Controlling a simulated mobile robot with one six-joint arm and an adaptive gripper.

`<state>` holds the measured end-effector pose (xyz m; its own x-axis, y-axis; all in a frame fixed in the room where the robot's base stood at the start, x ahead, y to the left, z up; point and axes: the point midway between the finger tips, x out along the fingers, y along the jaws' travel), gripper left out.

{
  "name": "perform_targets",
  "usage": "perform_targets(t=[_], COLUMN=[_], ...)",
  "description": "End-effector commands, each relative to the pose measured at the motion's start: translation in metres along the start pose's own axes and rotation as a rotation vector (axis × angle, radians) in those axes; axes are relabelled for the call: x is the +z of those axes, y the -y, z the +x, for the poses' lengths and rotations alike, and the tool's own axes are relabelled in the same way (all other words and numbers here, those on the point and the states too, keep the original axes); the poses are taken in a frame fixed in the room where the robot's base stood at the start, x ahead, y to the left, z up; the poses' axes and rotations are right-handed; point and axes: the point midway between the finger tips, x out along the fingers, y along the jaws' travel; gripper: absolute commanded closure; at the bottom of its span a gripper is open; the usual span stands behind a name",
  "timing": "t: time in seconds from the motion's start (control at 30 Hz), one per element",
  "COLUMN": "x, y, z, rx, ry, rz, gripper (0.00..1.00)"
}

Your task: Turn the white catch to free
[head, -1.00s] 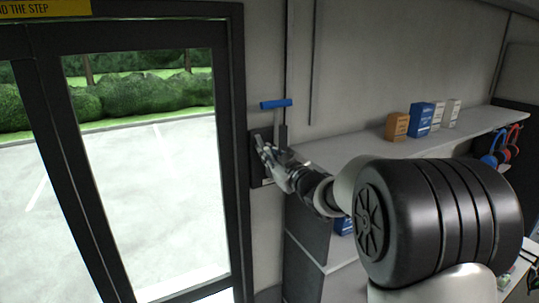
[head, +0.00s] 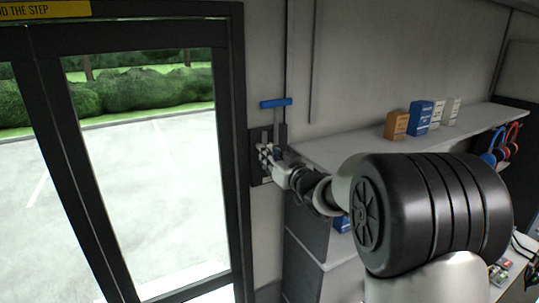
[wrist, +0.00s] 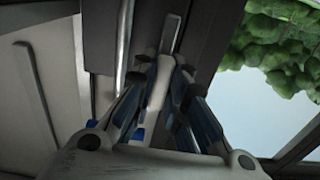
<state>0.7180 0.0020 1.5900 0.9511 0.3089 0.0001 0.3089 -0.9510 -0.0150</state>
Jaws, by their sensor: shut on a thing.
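A dark upright plate (head: 256,172) is fixed to the wall just right of the door frame. My gripper (head: 264,152) is at the front of this plate, its fingers shut. In the wrist view the fingers (wrist: 168,75) close around a pale piece, which I take to be the white catch (wrist: 158,82). The fingers hide most of it, so its exact angle is hard to tell. A pale grey strip (wrist: 170,34) shows on the dark plate beyond the fingertips. In the head view my fingers cover the catch.
A lever with a blue handle (head: 276,103) rises just above the gripper. The glass door (head: 150,190) is at left. A grey shelf (head: 350,146) with several boxes (head: 420,118) is at right, close behind my arm. Red and blue items (head: 500,150) hang at far right.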

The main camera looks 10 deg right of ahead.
Motion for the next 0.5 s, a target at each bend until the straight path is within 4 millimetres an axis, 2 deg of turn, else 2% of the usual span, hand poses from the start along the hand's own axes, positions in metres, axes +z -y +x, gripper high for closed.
perform_targets(t=[0.2,0.23,0.5], x=[-0.0006,-0.0006,-0.0003], y=[0.0,0.0,0.0], z=[0.0001,0.0001,0.0], rx=[0.0,0.0,0.0], ry=[-0.002,-0.002,-0.001], rz=[0.002,0.002,0.001], gripper=[1.0,0.86,0.68])
